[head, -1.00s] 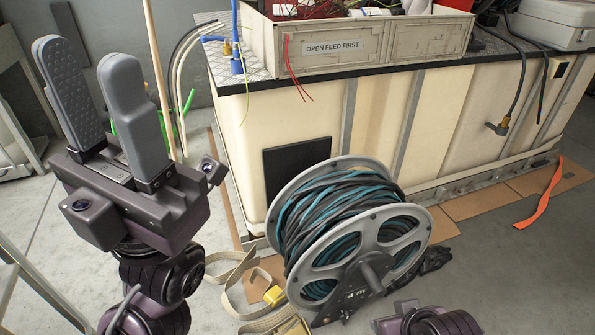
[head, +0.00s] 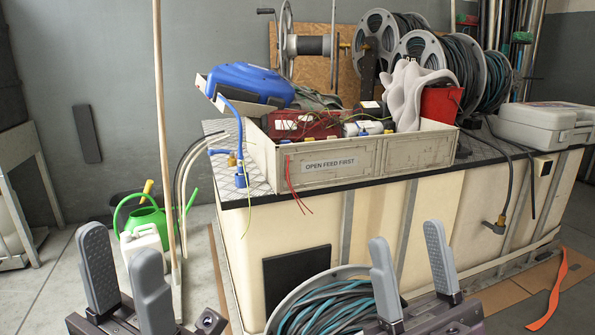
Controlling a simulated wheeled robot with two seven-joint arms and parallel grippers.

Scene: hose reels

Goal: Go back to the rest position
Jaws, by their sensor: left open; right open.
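My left gripper (head: 126,272) is at the lower left of the head view, its two grey fingers pointing up and apart with nothing between them. My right gripper (head: 412,277) is at the bottom right of centre, also open and empty, in front of the bench's front panel. A large hose reel (head: 338,303) with black and teal hose stands on the floor between the grippers. Its lower part is cut off by the frame, and the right gripper hides some of its right side.
A cream bench (head: 385,225) spans the middle and right. On it are a box labelled "OPEN FEED FIRST" (head: 376,157), several hose reels (head: 412,48) and a grey case (head: 543,124). A pole (head: 163,120) and a green watering can (head: 147,222) stand left. An orange strip (head: 553,290) lies right.

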